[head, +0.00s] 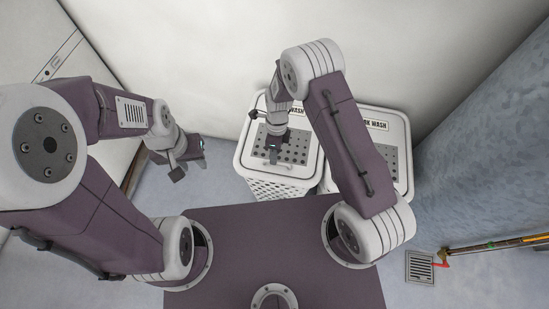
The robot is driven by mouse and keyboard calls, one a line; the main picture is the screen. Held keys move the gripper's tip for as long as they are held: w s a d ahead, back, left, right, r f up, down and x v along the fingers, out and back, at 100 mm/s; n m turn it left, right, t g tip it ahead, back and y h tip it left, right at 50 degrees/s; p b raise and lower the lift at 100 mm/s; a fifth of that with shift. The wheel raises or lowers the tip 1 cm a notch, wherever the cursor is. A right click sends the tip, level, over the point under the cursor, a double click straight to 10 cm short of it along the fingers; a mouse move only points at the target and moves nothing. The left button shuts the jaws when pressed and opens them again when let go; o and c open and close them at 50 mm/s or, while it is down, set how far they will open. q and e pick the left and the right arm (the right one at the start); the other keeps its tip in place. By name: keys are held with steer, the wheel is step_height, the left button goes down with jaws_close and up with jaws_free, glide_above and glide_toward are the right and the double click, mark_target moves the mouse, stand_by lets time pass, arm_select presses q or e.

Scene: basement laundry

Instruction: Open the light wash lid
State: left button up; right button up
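Two white laundry hampers stand side by side against the back wall. The left hamper's lid (248,155) lies shut, with a grey perforated panel and a label of which only "WASH" shows. The right hamper's lid (404,150) is also shut, and its label reads "RK WASH", the start hidden by my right arm. My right gripper (273,154) points down over the front part of the left lid. Whether it touches the lid or how far its fingers are apart is unclear. My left gripper (190,168) is open and empty, left of the hampers.
A white cabinet or appliance (55,62) stands at the left. At the right are a blue-grey wall (480,160), a floor drain (420,267) and a brownish pole (500,243). The floor between the left hamper and my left gripper is clear.

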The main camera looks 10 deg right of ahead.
steer(key=shift+s+f, duration=0.25)
steer(key=shift+f, duration=0.95)
jaws_close()
stand_by(0.5)
